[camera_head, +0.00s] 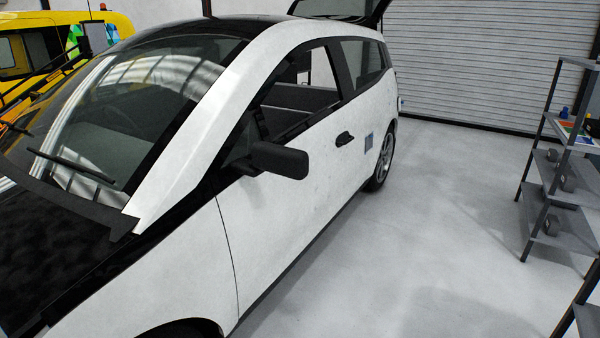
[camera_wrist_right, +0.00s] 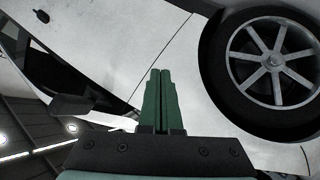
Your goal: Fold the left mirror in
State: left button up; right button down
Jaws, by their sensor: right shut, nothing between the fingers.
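The black left mirror (camera_head: 280,160) sticks out from the front door of the white car (camera_head: 270,215) in the head view. It stands clear of the door's side, toward the open floor. In the right wrist view the mirror (camera_wrist_right: 72,105) shows at the left, with the car body tilted in the picture. My right gripper (camera_wrist_right: 161,75) has its green fingers together, with nothing between them. It is apart from the mirror, pointing toward the car's side near a wheel (camera_wrist_right: 270,62). Neither gripper shows in the head view.
A grey shelf rack (camera_head: 568,200) with several items stands at the right. The floor (camera_head: 440,230) between car and rack is clear. A yellow vehicle (camera_head: 50,45) is behind the car at the left. A closed roller door (camera_head: 480,70) is at the back.

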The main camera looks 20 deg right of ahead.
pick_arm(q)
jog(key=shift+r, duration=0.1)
pick_arm(e)
jog(key=w+d+r+n+t+h, duration=0.1)
jog(key=w+r+n, duration=0.3)
jog(key=w+r, duration=0.7)
jog(key=w+d+r+n+t+h, duration=0.2)
jog(key=w+r, duration=1)
jog(key=r, duration=0.6)
jog(key=shift+d+n+t, duration=0.75)
jog(key=shift+n+t, duration=0.35)
jog(key=shift+n, duration=0.1)
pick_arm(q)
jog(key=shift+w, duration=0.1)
pick_arm(e)
jog(key=shift+w, duration=0.1)
